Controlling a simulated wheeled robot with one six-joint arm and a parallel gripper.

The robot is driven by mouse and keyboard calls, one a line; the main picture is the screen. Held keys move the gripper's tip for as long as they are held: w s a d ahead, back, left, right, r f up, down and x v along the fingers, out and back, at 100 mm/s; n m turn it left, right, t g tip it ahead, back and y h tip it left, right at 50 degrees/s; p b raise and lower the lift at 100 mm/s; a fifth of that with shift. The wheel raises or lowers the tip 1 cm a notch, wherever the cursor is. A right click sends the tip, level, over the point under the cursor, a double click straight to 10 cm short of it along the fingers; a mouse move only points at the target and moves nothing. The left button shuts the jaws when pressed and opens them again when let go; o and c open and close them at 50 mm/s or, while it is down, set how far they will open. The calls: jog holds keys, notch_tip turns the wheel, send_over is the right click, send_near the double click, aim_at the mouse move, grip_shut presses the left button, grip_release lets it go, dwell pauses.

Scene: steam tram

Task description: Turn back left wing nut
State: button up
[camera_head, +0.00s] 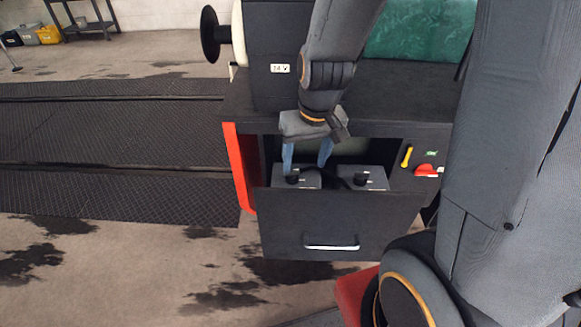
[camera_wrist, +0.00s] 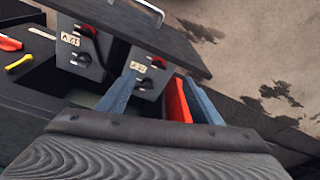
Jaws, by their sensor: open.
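The left battery box (camera_head: 310,180) stands in the pulled-out drawer below the cab. A dark wing nut (camera_head: 292,179) shows on its top in the head view. In the wrist view, the picture is turned round; this box has a black wing nut (camera_wrist: 147,84) nearer my gripper and a red one (camera_wrist: 157,62) near the drawer front. My gripper (camera_head: 306,168) is open and empty, pointing down over this box. Its blue fingers (camera_wrist: 163,80) stand on either side of the black nut's area in the wrist view. Whether a finger touches it I cannot tell.
The right battery box (camera_head: 375,183) stands beside it with its own dark nut. The drawer front (camera_head: 340,225) has a pale handle. A red panel (camera_head: 240,170) edges the opening at left. A yellow lever (camera_head: 406,156) and a red handle (camera_head: 427,171) are at right.

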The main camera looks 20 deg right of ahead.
aim_at(292, 171)
jog(key=w+f+b, duration=0.2)
jog(key=w+f, duration=0.3)
jog(key=f, duration=0.2)
jog(key=w+d+f+t+b, duration=0.1)
jog(key=w+f, duration=0.5)
jog(key=f, duration=0.1)
jog(key=w+d+f+t+b, duration=0.1)
jog(key=w+f+b, duration=0.1)
jog(key=w+f, duration=0.4)
jog(key=shift+w+f+m+h+b, duration=0.25)
jog(key=shift+f+m+h+b, duration=0.1)
jog(key=shift+f+m+h, duration=0.05)
jog(key=c, duration=1.1)
